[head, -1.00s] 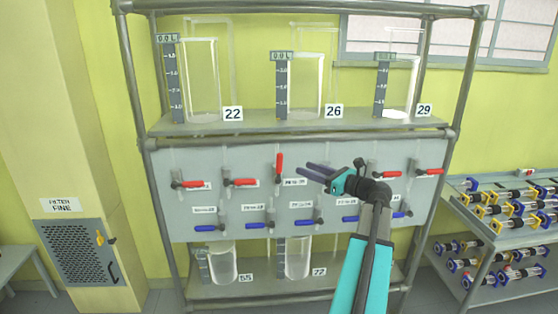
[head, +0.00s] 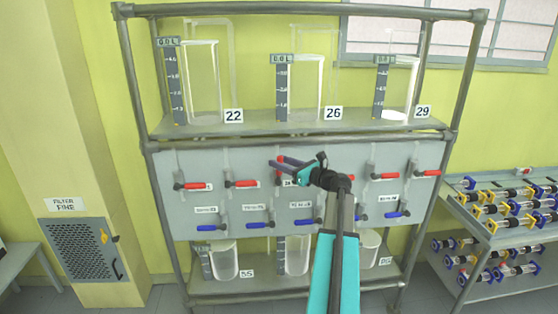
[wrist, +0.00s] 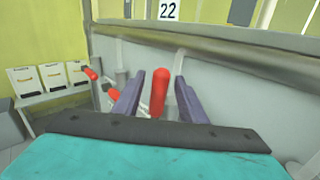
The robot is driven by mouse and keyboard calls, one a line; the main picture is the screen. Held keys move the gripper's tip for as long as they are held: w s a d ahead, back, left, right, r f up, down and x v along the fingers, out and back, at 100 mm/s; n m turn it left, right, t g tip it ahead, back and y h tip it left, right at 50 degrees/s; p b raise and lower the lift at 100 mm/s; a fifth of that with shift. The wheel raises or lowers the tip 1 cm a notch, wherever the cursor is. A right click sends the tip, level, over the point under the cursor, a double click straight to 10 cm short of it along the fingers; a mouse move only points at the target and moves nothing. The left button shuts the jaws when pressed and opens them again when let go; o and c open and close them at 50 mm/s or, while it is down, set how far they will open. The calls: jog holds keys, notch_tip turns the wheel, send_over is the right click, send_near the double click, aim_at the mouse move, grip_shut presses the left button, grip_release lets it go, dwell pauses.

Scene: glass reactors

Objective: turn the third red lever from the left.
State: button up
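The third red lever from the left (wrist: 157,92) stands upright in the wrist view, between the two purple fingers of my gripper (wrist: 158,98). The fingers are open, with a gap showing on either side of the lever. In the head view my gripper (head: 278,161) is in front of this lever and hides most of it. The first red lever (head: 193,186) and the second (head: 244,183) lie level to the left. Two more red levers, one (head: 386,176) and another (head: 428,173), lie level to the right.
The levers sit on a grey panel (head: 180,218) with a row of blue levers (head: 257,225) below. Glass vessels stand on the shelf above (head: 250,122) and the shelf below. A rack of fittings (head: 500,220) stands at the right. A pipe rail (wrist: 230,55) runs above the panel.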

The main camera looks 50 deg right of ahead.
jog(key=shift+w, duration=0.35)
grip_shut()
jog(key=shift+a, duration=0.2)
jog(key=shift+d, duration=0.15)
